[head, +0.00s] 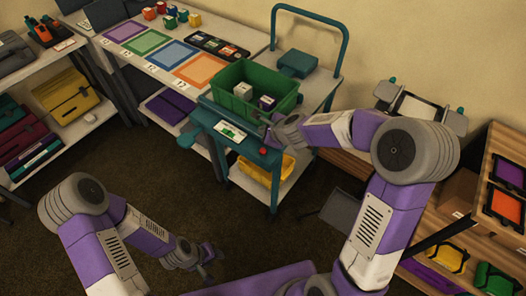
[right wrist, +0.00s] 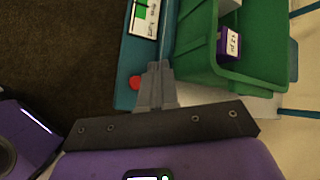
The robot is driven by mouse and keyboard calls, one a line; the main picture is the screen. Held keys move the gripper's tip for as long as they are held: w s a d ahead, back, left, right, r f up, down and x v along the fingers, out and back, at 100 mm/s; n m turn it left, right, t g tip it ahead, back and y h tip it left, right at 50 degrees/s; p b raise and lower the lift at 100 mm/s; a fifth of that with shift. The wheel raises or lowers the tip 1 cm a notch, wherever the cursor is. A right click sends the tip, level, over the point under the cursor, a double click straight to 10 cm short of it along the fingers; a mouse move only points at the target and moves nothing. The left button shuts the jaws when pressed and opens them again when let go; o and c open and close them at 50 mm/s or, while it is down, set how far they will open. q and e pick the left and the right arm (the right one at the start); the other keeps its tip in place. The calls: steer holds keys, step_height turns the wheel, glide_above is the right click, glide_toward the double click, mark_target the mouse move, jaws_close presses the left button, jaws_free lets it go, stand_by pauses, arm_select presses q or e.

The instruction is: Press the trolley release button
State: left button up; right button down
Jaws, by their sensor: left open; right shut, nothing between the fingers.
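The trolley (head: 238,146) is teal with a white deck and stands against the work table. A round red button (head: 264,151) sits on its near teal panel, and it also shows in the right wrist view (right wrist: 135,83), just left of the fingertips. My right gripper (head: 264,122) is shut and empty, beside the green crate; in the right wrist view its fingertips (right wrist: 157,66) point over the teal panel, apart from the button as far as I can tell. My left gripper (head: 208,256) is open and empty, low over the floor at the front.
A green crate (head: 223,99) with boxes inside stands on the trolley, close to my right gripper. A label card (head: 229,132) lies on the teal panel. A yellow bin (head: 265,168) is on the lower shelf. Wooden shelving (head: 484,215) stands at the right. The floor at left is clear.

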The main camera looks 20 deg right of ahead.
mark_target(264, 152)
step_height(264, 152, down, 7)
steer(key=b, duration=0.6)
steer(key=shift+f, duration=0.2)
steer(key=shift+b, duration=0.3)
stand_by(1.2)
steer(key=shift+f+b, duration=0.4)
steer(key=shift+f+b, duration=0.35)
steer(key=shift+f, duration=0.15)
stand_by(0.6)
steer(key=shift+r+p, duration=0.85)
steer(key=shift+r, duration=0.05)
step_height(264, 152, up, 5)
steer(key=p, duration=0.5)
steer(key=shift+r, duration=0.15)
